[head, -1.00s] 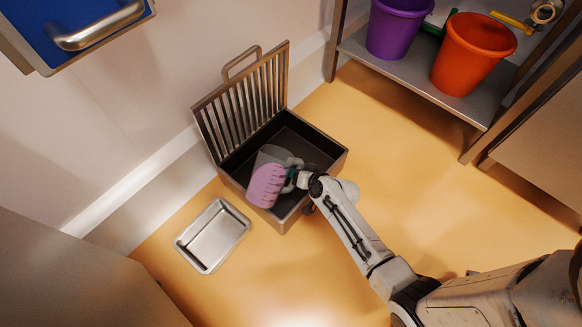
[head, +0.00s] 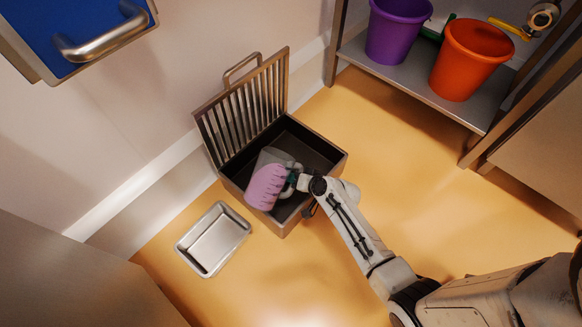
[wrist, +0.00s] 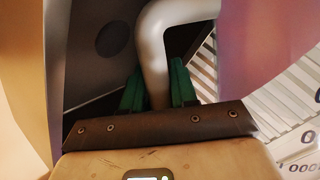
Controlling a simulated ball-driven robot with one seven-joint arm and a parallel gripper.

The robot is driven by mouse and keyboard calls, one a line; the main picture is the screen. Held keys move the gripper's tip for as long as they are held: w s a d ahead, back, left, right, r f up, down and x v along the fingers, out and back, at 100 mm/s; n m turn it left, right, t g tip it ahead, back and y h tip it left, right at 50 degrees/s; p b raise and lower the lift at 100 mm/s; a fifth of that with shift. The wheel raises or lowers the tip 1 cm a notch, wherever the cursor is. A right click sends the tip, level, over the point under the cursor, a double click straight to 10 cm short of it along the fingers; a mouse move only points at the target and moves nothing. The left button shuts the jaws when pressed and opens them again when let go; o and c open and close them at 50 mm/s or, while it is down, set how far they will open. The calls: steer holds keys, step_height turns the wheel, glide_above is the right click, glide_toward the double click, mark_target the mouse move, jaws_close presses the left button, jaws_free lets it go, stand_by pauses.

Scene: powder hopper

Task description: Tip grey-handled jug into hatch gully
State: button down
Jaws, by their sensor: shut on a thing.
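The jug is tilted over the open hatch gully (head: 316,158), a dark metal box in the floor area. My gripper (head: 293,180) reaches in from the right and is shut on the jug's grey handle. In the wrist view, the green fingers stand on both sides of the grey handle (wrist: 152,50). The jug's mouth and any flow are unclear.
The slatted grate lid (head: 245,106) stands open against the wall behind the gully. A shallow metal tray (head: 245,222) lies on the floor at left. A purple bucket (head: 394,32) and an orange bucket (head: 466,62) stand on a shelf. Floor right of the gully is clear.

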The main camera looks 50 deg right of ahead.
steer(key=shift+a+r+y+p, duration=0.25)
steer(key=shift+a+y+p, duration=0.05)
steer(key=shift+a+y, duration=0.1)
steer(key=shift+a+f+m+y+b, duration=0.3)
steer(key=shift+a+f+m+y, duration=0.2)
steer(key=shift+a+m+y, duration=0.15)
stand_by(0.8)
steer(key=shift+s+a+r+m+y+p, duration=0.15)
steer(key=shift+a+r+m+y+p, duration=0.2)
steer(key=shift+m+y, duration=0.1)
stand_by(0.9)
steer(key=shift+f+m+y+b, duration=0.35)
steer(key=shift+m+y+b, duration=0.15)
steer(key=shift+b, duration=0.05)
stand_by(0.8)
steer(key=shift+s+a+r+m+y+p, duration=0.1)
steer(key=shift+a+r+m+y+p, duration=0.2)
steer(key=shift+r+m+y, duration=0.25)
stand_by(0.8)
steer(key=shift+a+f+y, duration=0.1)
steer(key=shift+a+y, duration=0.05)
steer(key=shift+y, duration=0.1)
stand_by(0.4)
